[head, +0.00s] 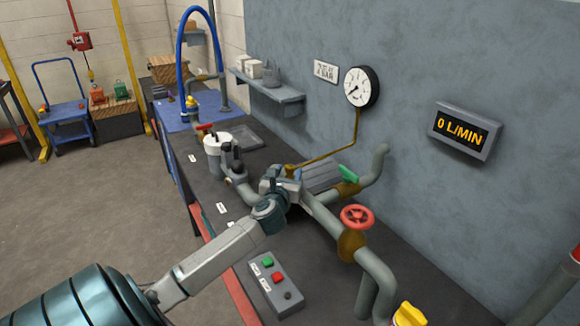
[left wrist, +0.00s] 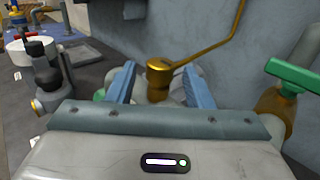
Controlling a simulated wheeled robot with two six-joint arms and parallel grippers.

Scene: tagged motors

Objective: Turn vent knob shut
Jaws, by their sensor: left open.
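I cannot tell for certain which control is the vent knob. My left gripper (head: 284,184) is over the grey pipework (head: 322,216) on the bench. Its two blue fingers (left wrist: 160,82) are apart, with a brass fitting (left wrist: 158,72) showing between them; contact is not clear. A brass tube runs from that fitting to the gauge (head: 361,87). A green handle (head: 349,174) on a brass valve is right of the gripper; it also shows in the left wrist view (left wrist: 293,76). A red handwheel (head: 357,216) and a yellow knob (head: 409,314) are nearer. My right gripper is out of view.
A wall display (head: 464,131) reads 0 L/MIN. A button box (head: 276,284) lies in front of the pipes. A white pot (head: 216,143) and a red-handled valve (head: 204,127) stand farther back. A bent grey pipe (head: 376,163) rises beside the green handle.

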